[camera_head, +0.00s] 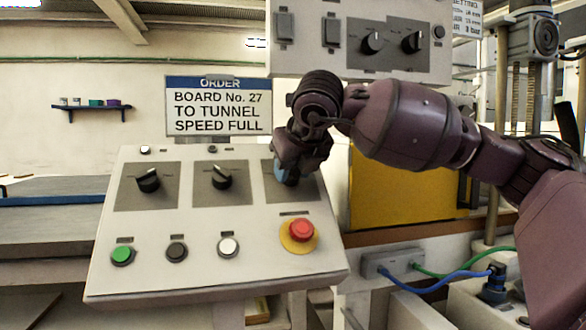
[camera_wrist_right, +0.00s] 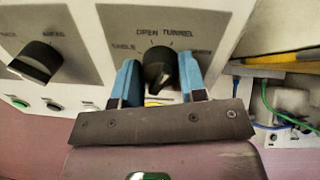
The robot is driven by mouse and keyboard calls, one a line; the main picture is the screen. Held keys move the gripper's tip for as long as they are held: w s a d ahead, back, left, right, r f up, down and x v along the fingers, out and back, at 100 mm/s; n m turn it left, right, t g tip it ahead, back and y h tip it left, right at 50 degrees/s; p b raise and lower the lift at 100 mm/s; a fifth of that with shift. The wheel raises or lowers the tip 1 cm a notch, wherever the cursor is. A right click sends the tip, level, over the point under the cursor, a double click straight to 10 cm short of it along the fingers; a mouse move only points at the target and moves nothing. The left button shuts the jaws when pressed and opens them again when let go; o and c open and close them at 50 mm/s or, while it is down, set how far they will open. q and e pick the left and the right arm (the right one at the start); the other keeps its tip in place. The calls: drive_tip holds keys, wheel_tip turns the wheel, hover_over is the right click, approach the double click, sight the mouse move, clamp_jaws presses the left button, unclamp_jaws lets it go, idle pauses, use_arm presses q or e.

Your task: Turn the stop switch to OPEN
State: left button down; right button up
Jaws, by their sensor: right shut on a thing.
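The stop switch (camera_wrist_right: 159,68) is a black rotary knob on a grey plate at the right of the sloped control panel (camera_head: 210,270). The wrist view shows marks and labels around it, including TABLE, OPEN and TUNNEL. The knob stands near upright there, toward the OPEN and TUNNEL marks; which mark it points at I cannot tell. My right gripper (camera_head: 287,172) is at this switch, with its blue fingers on both sides of the knob, shut on it. My left gripper is not in view.
Two other black knobs (camera_head: 148,180) (camera_head: 221,178) sit left on the panel. Below are a green button (camera_head: 122,255), black and white buttons, and a red emergency button (camera_head: 301,230). An upper switch box (camera_head: 365,40) and an order sign (camera_head: 218,106) stand behind.

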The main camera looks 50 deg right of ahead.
drive_tip(key=n+p, duration=0.1)
drive_tip(key=n, duration=0.3)
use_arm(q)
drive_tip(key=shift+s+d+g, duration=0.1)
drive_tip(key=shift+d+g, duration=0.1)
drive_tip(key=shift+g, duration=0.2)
use_arm(e)
drive_tip(key=shift+a+n, duration=0.1)
drive_tip(key=shift+n, duration=2.1)
drive_tip(key=shift+f, duration=0.1)
drive_tip(key=shift+g, duration=0.3)
drive_tip(key=o, duration=0.9)
use_arm(q)
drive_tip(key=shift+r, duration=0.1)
drive_tip(key=shift+p, duration=0.3)
